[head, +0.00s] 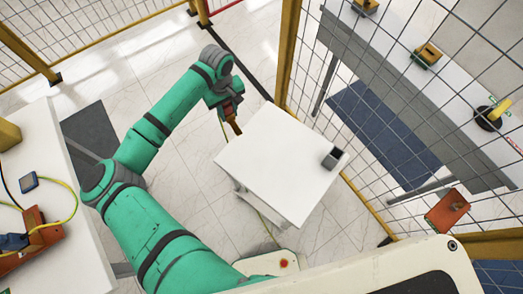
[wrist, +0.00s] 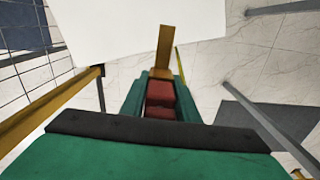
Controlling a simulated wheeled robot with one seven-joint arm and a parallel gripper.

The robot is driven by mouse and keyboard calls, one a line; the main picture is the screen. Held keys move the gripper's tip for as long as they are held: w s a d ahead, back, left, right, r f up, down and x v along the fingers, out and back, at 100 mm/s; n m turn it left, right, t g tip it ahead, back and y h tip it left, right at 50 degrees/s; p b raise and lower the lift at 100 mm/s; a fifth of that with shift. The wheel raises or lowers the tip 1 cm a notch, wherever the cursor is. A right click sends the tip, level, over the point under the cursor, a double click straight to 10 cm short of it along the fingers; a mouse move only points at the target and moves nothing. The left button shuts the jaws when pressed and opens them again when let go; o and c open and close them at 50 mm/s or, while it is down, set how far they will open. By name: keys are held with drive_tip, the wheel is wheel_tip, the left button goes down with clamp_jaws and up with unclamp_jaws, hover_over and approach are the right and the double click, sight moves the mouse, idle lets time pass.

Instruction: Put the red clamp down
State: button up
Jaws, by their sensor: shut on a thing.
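My gripper (head: 229,108) is at the end of my green arm, beside the far left edge of a small white table (head: 270,165). In the wrist view its green jaws (wrist: 160,88) are shut on the red clamp (wrist: 160,101), whose red body sits between them. A tan bar (wrist: 164,50) extends from the clamp's end and overlaps the white tabletop (wrist: 110,25) in that view. In the head view the clamp (head: 235,127) is a small brownish piece below the gripper, near the table edge. I cannot tell whether it touches the table.
A wire mesh fence (head: 390,100) runs along the right. At left, another white table (head: 75,220) bears a red device (head: 32,240) and cables.

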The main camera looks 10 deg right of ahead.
drive_tip(key=s+d+r+n, duration=0.15)
drive_tip(key=s+d, duration=0.25)
drive_tip(key=s, duration=0.5)
drive_tip(key=s+d+r+n, duration=0.1)
drive_tip(key=s+d+r, duration=0.25)
drive_tip(key=s, duration=0.55)
drive_tip(key=s+d+r+n, duration=0.1)
drive_tip(key=s+d, duration=0.4)
drive_tip(key=s, duration=0.4)
hover_over(263, 153)
drive_tip(key=shift+n, duration=0.25)
drive_tip(key=f, duration=0.9)
drive_tip(key=shift+s, duration=0.2)
drive_tip(key=shift+w+f, duration=0.3)
drive_tip(key=shift+f, duration=1.65)
drive_tip(key=shift+f, duration=0.1)
drive_tip(key=o, duration=1)
drive_tip(key=shift+o, duration=0.2)
